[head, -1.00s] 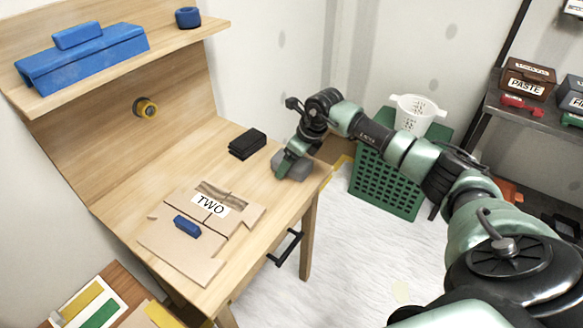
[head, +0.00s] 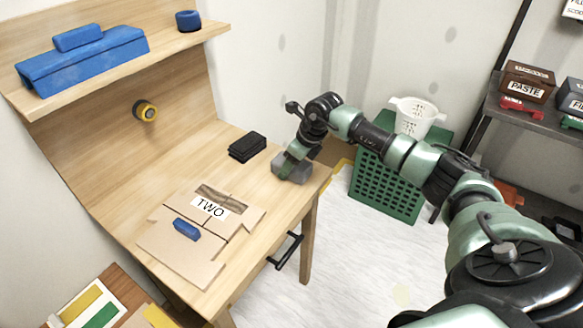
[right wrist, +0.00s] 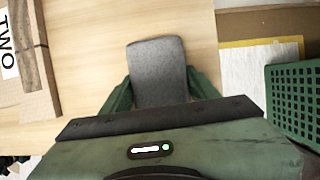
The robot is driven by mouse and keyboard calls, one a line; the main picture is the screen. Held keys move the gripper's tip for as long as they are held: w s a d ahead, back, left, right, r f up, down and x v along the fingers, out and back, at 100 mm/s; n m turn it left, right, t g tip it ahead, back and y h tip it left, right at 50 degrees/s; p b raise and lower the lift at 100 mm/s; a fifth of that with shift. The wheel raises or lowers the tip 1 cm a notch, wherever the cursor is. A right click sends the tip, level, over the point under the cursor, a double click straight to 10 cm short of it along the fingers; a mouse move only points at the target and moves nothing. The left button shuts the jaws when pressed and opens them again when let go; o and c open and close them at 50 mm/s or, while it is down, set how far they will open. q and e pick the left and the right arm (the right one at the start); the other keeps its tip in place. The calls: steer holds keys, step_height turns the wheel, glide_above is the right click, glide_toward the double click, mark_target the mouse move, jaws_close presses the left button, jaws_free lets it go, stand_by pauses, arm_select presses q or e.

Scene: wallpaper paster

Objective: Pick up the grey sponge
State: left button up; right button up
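The grey sponge (head: 294,171) lies at the right end of the wooden table (head: 255,185), near its edge. It also shows in the right wrist view (right wrist: 158,70), long and flat, its far end sticking out past the fingertips. My right gripper (head: 288,160) is down at the sponge. In the right wrist view its green fingers (right wrist: 159,85) stand one on each side of the sponge, with little or no gap. I cannot tell whether they press on it. The sponge's near end is hidden by the gripper body. My left gripper is not in view.
A black block (head: 247,147) lies left of the sponge. Cardboard marked TWO (head: 209,206) with a small blue block (head: 187,229) lies nearer the front. A green crate (head: 388,188) with a white basket (head: 415,116) stands right of the table.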

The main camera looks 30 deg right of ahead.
steer(key=c, duration=0.3)
steer(key=shift+r, duration=0.1)
step_height(320, 180, up, 20)
steer(key=shift+r, duration=0.2)
